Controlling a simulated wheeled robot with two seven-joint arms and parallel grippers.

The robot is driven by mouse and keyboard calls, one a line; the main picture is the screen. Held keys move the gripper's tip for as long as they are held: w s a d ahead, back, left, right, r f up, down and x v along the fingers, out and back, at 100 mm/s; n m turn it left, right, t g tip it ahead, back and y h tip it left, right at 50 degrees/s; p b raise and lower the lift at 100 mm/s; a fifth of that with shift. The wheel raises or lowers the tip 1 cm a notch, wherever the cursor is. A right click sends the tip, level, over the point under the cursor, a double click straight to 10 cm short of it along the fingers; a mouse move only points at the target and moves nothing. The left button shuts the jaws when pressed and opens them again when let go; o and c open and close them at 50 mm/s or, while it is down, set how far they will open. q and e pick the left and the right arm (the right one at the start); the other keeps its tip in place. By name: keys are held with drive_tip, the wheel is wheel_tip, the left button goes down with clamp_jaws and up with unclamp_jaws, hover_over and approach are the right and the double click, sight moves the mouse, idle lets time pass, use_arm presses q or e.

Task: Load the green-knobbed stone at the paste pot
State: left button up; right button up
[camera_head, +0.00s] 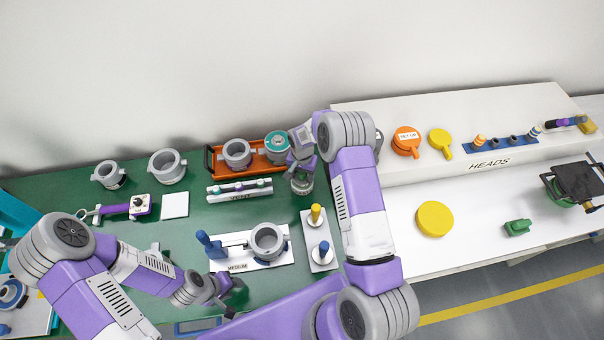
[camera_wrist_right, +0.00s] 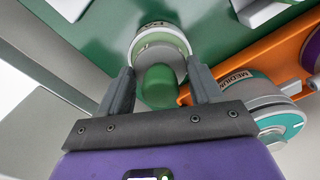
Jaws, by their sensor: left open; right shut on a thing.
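My right gripper (camera_head: 301,166) is shut on the green knob (camera_wrist_right: 158,85) of the stone. The knob stands between the two fingers in the right wrist view. Just beyond it is a round, pale-rimmed pot (camera_wrist_right: 160,42), which shows as a grey pot (camera_head: 302,185) under the gripper in the head view. The stone's lower part is mostly hidden, and I cannot tell whether it touches the pot. My left gripper (camera_head: 228,291) is open and empty, low over the front of the green table.
An orange tray (camera_head: 213,163) with a grey ring and a teal-topped part (camera_head: 278,143) is beside the pot. A white plate (camera_head: 310,240) carries yellow and blue knobs. A grey ring (camera_head: 267,240) stands on the "MEDIUM" base. A white shelf (camera_head: 380,92) is at right.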

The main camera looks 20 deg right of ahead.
use_arm(q)
drive_tip(key=shift+f+b, duration=0.45)
drive_tip(key=shift+f, duration=0.05)
use_arm(e)
drive_tip(key=shift+f, duration=0.5)
use_arm(q)
drive_tip(key=shift+f+b, duration=0.3)
use_arm(e)
drive_tip(key=shift+f, duration=0.1)
idle(1.5)
use_arm(q)
drive_tip(key=shift+r, duration=0.1)
drive_tip(key=shift+r+p, duration=1.65)
drive_tip(key=shift+p, duration=0.05)
use_arm(e)
drive_tip(key=shift+r, duration=3.55)
